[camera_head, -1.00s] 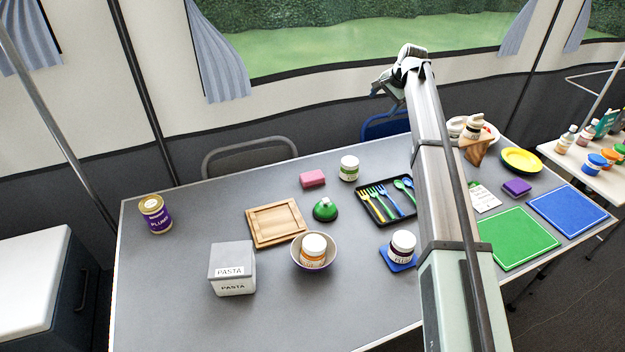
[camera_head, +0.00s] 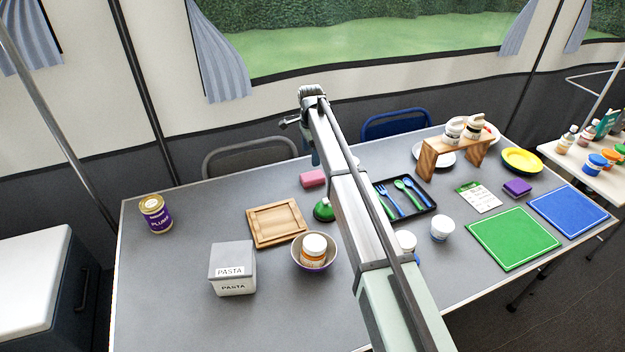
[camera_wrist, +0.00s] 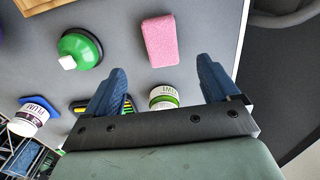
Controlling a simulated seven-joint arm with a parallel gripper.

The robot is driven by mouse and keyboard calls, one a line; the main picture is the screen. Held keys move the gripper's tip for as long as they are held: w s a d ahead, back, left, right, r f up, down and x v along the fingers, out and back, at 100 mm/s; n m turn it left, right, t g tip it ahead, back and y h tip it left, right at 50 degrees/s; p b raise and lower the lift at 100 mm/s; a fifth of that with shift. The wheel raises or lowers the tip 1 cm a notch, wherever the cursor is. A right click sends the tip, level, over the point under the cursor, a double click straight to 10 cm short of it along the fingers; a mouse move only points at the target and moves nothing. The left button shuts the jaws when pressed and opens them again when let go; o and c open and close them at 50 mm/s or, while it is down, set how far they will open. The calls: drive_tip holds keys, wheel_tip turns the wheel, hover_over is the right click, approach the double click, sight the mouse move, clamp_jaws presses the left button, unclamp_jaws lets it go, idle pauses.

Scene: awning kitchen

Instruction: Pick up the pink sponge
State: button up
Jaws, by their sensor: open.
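The pink sponge (camera_head: 313,178) lies flat on the grey table near its back edge, left of my arm in the head view. In the wrist view the sponge (camera_wrist: 160,40) lies ahead of my blue fingers, apart from them and nearly in line with the gap between them. My gripper (camera_wrist: 160,88) is open and empty, its two fingers spread wide. In the head view my gripper's fingers are mostly hidden behind the arm.
A green dome-shaped object (camera_wrist: 80,48) sits beside the sponge, and a green-labelled jar (camera_wrist: 163,97) shows between my fingers. A wooden board (camera_head: 277,223), a bowl (camera_head: 314,252) and a pasta box (camera_head: 232,268) stand toward the front left. A cutlery tray (camera_head: 405,200) lies to the right.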

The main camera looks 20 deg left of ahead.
hover_over(313, 175)
drive_tip(key=f, duration=0.6)
drive_tip(key=shift+s+a, duration=0.25)
drive_tip(key=shift+w+d+f, duration=0.1)
drive_tip(key=shift+w+f, duration=0.05)
drive_tip(key=shift+f, duration=1.25)
drive_tip(key=shift+w+d+f, duration=0.1)
drive_tip(key=shift+f, duration=1.25)
drive_tip(key=shift+c, duration=0.3)
drive_tip(key=c, duration=1)
drive_tip(key=shift+o, duration=0.2)
